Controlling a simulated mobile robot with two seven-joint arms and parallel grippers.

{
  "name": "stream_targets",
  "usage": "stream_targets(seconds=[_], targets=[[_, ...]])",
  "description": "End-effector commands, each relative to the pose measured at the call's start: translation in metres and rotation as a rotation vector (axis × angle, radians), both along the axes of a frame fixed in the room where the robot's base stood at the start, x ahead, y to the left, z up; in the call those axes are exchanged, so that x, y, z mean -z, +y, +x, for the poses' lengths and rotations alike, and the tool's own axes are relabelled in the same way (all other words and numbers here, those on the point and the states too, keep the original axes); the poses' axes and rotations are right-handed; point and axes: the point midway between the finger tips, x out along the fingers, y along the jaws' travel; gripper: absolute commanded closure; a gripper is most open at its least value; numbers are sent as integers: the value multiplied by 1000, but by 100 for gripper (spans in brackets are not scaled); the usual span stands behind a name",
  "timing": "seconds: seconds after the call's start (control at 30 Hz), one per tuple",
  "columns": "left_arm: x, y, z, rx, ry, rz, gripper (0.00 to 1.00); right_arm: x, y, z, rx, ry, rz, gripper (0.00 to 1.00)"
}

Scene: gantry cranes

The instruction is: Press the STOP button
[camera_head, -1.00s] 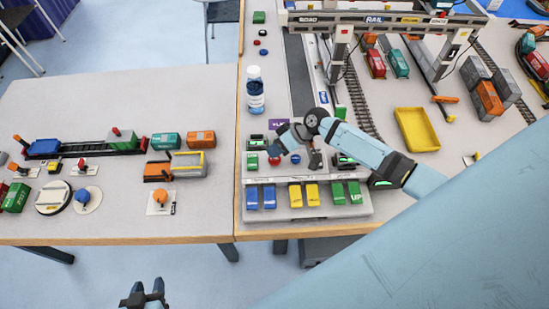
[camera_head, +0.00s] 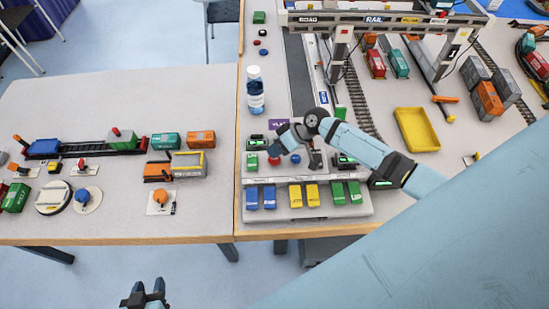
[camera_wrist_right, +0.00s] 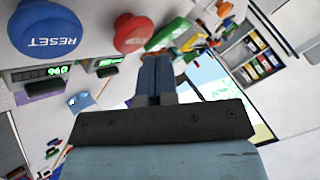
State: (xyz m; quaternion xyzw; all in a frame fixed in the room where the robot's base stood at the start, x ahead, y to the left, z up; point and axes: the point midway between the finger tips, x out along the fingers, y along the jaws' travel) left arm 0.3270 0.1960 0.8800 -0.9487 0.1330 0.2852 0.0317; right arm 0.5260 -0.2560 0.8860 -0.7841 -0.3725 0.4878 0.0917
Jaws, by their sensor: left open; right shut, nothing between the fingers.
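The red button (camera_head: 274,161) sits on the control panel between a green button (camera_head: 252,163) and a blue button (camera_head: 295,159). In the right wrist view the red button (camera_wrist_right: 133,34) has faint lettering that I cannot read clearly; the blue one beside it (camera_wrist_right: 45,28) reads RESET. My right gripper (camera_head: 273,151) is shut and empty, right by the red button. In the right wrist view its fingertips (camera_wrist_right: 155,60) point between the red button and a green shape (camera_wrist_right: 168,34). I cannot tell whether they touch the red button. My left gripper (camera_head: 143,292) is open and empty, in front of the tables.
Blue, yellow and green rocker keys (camera_head: 297,196) line the panel's front. A water bottle (camera_head: 255,92) stands behind it. A yellow tray (camera_head: 416,130) and a model gantry crane (camera_head: 380,20) are to the right and back. The left table (camera_head: 110,100) has free room behind its toy trains.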

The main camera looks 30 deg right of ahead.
Motion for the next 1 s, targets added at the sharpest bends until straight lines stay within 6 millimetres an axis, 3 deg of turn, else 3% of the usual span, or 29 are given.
stream_targets(seconds=[1.0], targets=[[9,1,0,-1,0,1,57,12,0,0,0,0,0,100]])
